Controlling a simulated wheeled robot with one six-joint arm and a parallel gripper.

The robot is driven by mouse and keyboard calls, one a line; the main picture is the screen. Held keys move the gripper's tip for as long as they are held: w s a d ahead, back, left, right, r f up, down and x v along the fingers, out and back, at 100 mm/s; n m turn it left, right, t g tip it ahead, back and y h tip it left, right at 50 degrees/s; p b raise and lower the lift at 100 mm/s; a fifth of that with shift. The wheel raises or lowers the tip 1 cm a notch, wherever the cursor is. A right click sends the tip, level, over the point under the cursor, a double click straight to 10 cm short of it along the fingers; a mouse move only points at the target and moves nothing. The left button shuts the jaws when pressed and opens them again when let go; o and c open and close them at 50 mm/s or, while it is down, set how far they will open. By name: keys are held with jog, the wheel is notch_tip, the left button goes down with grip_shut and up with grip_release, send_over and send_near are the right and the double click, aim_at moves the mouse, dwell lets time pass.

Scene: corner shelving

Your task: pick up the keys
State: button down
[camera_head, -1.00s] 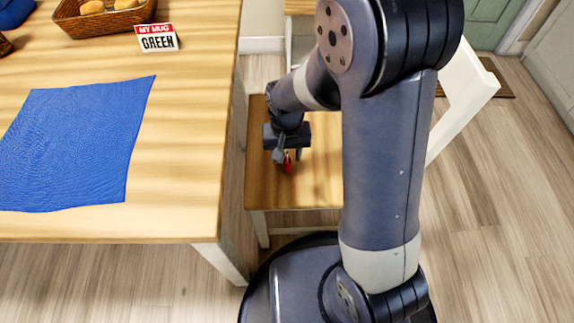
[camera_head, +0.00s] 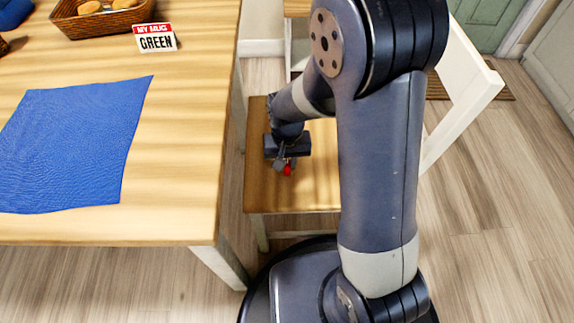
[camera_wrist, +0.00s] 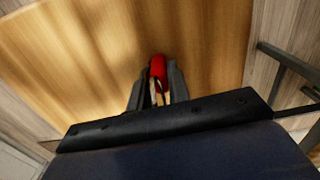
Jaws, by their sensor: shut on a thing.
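The keys (camera_wrist: 158,72) show a red tag or fob and some brass-coloured metal, seen between my fingers in the wrist view. In the head view the red part of the keys (camera_head: 287,170) shows just below my gripper (camera_head: 284,164). My gripper (camera_wrist: 158,92) is shut on the keys, over the wooden seat of a chair (camera_head: 315,185). Most of the metal part is hidden by the fingers. I cannot tell how far the keys are above the seat.
A wooden table (camera_head: 190,140) stands left of the chair, with a blue cloth (camera_head: 75,140), a small sign reading "MY MUG GREEN" (camera_head: 155,38) and a basket (camera_head: 105,22) on it. The chair's white back (camera_head: 465,95) rises at right, behind my arm.

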notch_tip(320, 180, up, 10)
jog(key=p, duration=0.4)
dwell(0.9)
